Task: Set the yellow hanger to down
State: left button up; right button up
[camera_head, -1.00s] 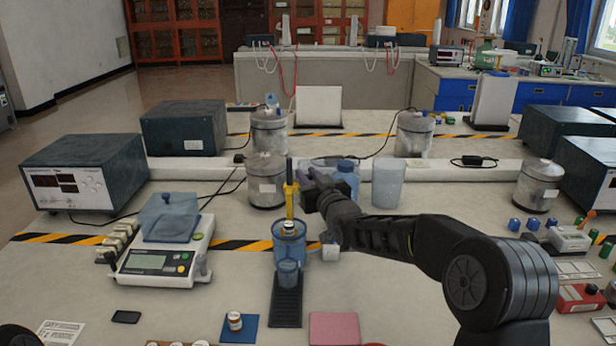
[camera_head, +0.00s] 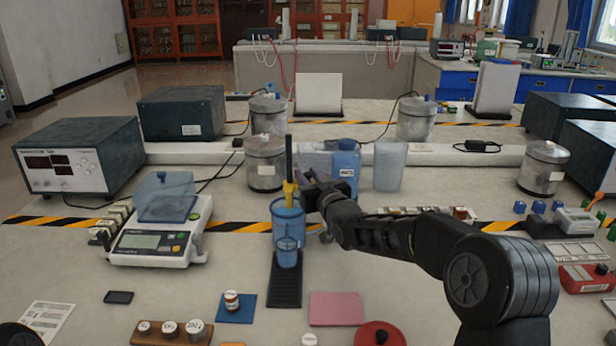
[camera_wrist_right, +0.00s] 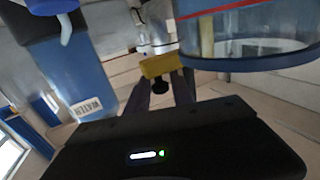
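The yellow hanger (camera_head: 290,192) sits on the upright black rod (camera_head: 289,155) of a stand with a black base (camera_head: 284,290). It is just above the rim of the clear blue beaker (camera_head: 288,238). My right gripper (camera_head: 309,194) reaches it from the right. In the right wrist view the two fingers (camera_wrist_right: 160,88) are apart, with their tips at the sides of the yellow hanger (camera_wrist_right: 158,65) and a dark knob between them. They appear closed on it. The beaker (camera_wrist_right: 245,35) is at the upper right there. My left gripper is out of view.
A blue water bottle (camera_head: 346,165) and an empty clear beaker (camera_head: 390,165) stand just behind my right gripper. A balance (camera_head: 160,242) is left of the stand. A pink pad (camera_head: 336,308) and blue pad (camera_head: 236,308) lie in front.

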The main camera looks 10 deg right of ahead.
jog(key=shift+s, duration=0.1)
jog(key=s+d, duration=0.1)
jog(key=s, duration=0.6)
jog(key=shift+s+b, duration=0.25)
jog(key=shift+b, duration=0.2)
